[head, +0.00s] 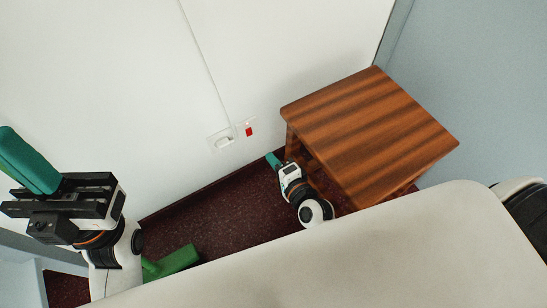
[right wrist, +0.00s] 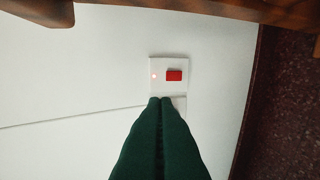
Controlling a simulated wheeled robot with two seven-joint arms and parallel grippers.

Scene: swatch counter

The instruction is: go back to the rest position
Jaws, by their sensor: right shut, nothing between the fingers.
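My right gripper (head: 273,160) is low between the white wall and the wooden stool, with its dark green fingers toward the wall. In the right wrist view its fingers (right wrist: 161,100) are shut together and empty. They overlap the lower part of the wall plates, just below a red switch (right wrist: 174,76); I cannot tell whether they touch. A small red light glows beside the switch. My left gripper (head: 28,160) is at the left edge of the head view, its teal fingers partly cut off, so its opening does not show.
The striped wooden stool (head: 370,125) stands close beside my right gripper. A white socket plate (head: 222,139) is on the wall (head: 110,80), left of the red switch. A green object (head: 172,262) lies low over the dark red floor (head: 235,215). A blue-grey wall (head: 475,90) closes off the right.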

